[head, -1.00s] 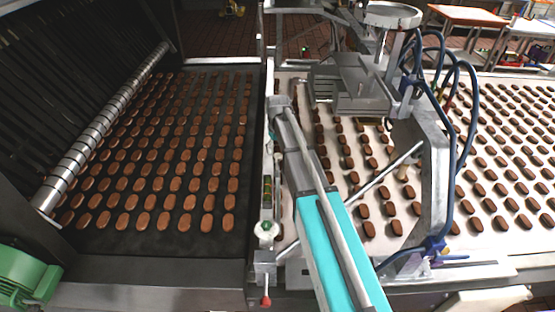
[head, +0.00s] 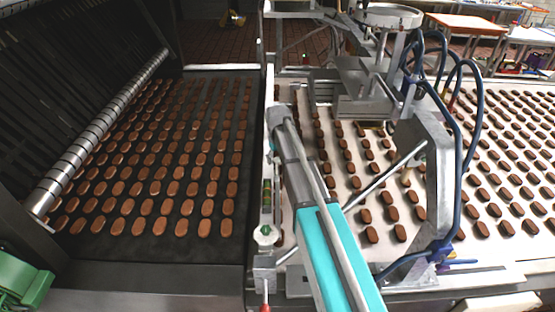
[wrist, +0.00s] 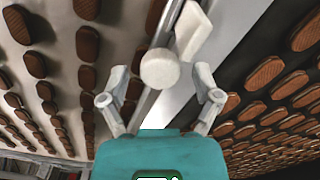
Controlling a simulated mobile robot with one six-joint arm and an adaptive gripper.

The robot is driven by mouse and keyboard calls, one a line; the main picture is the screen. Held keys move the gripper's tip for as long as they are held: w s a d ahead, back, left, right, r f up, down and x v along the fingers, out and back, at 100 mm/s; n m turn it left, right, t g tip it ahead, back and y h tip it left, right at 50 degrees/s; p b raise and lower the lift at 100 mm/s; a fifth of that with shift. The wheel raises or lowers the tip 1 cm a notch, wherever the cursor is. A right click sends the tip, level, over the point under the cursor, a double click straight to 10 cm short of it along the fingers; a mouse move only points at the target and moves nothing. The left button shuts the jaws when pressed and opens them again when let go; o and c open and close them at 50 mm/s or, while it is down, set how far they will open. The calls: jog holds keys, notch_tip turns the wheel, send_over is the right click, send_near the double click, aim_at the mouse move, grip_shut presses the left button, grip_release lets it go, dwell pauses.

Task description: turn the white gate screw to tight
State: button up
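The white gate screw (wrist: 160,69) shows in the wrist view as a round white head, with a flat white piece beside it and a metal rail behind. My gripper (wrist: 160,98) is open, with one finger on each side of the screw head. A gap shows on both sides, and I see no contact. In the head view my arm reaches forward over the strip between the two belts, and its end hides the fingers and this screw. Another white knob (head: 265,235) sits at the near end of that strip; no finger is on it.
The dark belt (head: 140,240) on the left and the pale belt (head: 440,190) on the right carry rows of brown biscuits. A metal machine frame (head: 437,180) with blue hoses stands close to the right of my arm. A red-tipped lever (head: 265,308) is at the front edge.

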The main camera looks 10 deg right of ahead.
aim_at(277, 160)
jog(key=c, duration=0.9)
jog(key=shift+m, duration=1.4)
jog(key=shift+c, duration=0.2)
jog(key=o, duration=1.2)
jog(key=shift+c, duration=0.2)
jog(key=shift+n, duration=0.5)
jog(key=shift+n, duration=0.8)
notch_tip(277, 160, up, 14)
jog(key=p, duration=1.4)
